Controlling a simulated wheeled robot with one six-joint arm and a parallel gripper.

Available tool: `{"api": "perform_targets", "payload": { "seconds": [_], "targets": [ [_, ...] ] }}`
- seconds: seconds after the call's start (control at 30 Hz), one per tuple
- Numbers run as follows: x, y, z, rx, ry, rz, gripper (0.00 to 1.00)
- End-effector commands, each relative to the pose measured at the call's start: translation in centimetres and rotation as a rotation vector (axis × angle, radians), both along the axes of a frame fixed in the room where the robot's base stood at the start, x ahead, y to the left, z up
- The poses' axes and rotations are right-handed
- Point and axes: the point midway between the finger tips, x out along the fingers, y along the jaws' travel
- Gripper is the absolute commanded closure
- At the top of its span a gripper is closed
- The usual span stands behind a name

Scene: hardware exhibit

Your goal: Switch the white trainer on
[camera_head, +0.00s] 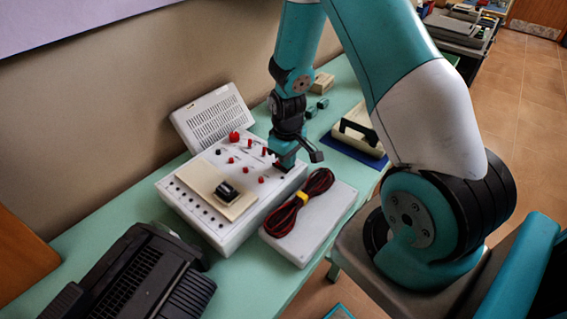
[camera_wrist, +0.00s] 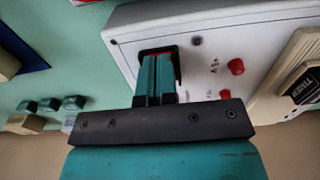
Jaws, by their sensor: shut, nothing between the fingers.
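The white trainer (camera_head: 233,231) is a white box with red and black sockets on its sloped top, standing on the green table. My gripper (camera_head: 281,166) points down at the far right corner of its panel. In the wrist view my gripper (camera_wrist: 158,57) is shut, its teal fingers together and empty. The fingertips are at a black-framed switch (camera_wrist: 178,66) with red showing at its edge. The fingers cover most of the switch, so its position cannot be told. Whether the tips press on it is also unclear.
A grey case (camera_head: 325,226) with a red and black cable bundle (camera_head: 299,202) lies right of the trainer. A black ribbed device (camera_head: 140,284) is at front left. A white vented panel (camera_head: 213,117) leans on the wall behind. A handled tool (camera_head: 358,138) lies at the right.

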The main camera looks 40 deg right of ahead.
Motion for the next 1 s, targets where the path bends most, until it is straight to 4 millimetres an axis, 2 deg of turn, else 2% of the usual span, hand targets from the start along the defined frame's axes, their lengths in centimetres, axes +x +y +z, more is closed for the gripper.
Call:
{"api": "perform_targets", "payload": {
  "seconds": [0.8,1.0],
  "targets": [
    [0.0,0.0,6.4,0.000,0.000,0.000,1.00],
    [0.0,0.0,7.1,0.001,0.001,0.000,1.00]
  ]
}}
